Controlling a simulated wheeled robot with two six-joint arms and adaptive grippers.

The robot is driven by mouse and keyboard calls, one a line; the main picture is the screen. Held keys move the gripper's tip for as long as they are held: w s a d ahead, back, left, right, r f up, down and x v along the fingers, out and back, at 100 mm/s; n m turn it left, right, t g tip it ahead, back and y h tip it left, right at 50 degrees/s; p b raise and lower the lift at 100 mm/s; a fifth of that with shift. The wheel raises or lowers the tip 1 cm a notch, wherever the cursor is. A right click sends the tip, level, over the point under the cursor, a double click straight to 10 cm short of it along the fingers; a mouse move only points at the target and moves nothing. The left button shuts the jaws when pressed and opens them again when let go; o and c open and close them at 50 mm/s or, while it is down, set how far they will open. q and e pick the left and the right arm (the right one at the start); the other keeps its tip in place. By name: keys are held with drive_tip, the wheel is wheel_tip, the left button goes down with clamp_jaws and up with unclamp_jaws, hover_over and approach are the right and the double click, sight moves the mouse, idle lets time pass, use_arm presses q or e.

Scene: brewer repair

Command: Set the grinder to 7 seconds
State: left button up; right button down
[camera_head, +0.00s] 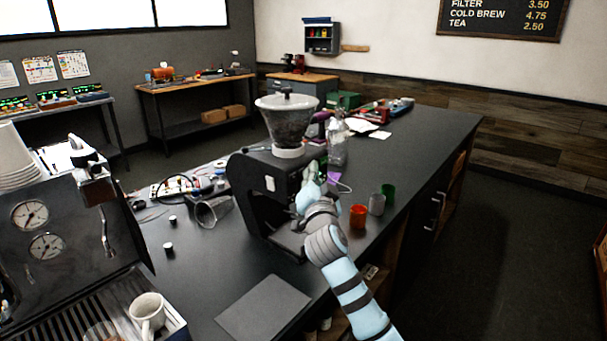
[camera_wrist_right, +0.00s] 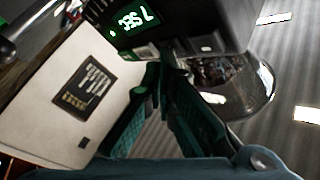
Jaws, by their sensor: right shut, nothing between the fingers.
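The grinder (camera_head: 262,195) stands on the dark counter, black with a clear hopper of dark beans (camera_head: 287,122) on top. In the right wrist view its lit green display (camera_wrist_right: 131,22) appears rotated and seems to read 7 SEC. Small light buttons (camera_wrist_right: 206,43) sit beside the display on the black face. My right gripper (camera_head: 312,172) is at the grinder's front. In the right wrist view its dark green fingers (camera_wrist_right: 155,80) are shut and empty, tips close to the buttons; whether they touch cannot be told. My left gripper is not in view.
The espresso machine (camera_head: 60,235) with a white mug (camera_head: 147,312) is at the left. A dark mat (camera_head: 262,308) lies in front.

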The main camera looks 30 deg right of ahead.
drive_tip(key=shift+s, duration=0.1)
idle(0.4)
drive_tip(key=shift+s+d, duration=0.2)
drive_tip(key=shift+s, duration=0.4)
drive_tip(key=s, duration=0.1)
drive_tip(key=s+d, duration=0.1)
drive_tip(key=s, duration=0.2)
drive_tip(key=shift+s+d, duration=0.25)
drive_tip(key=shift+s, duration=0.15)
drive_tip(key=shift+f, duration=0.1)
idle(0.4)
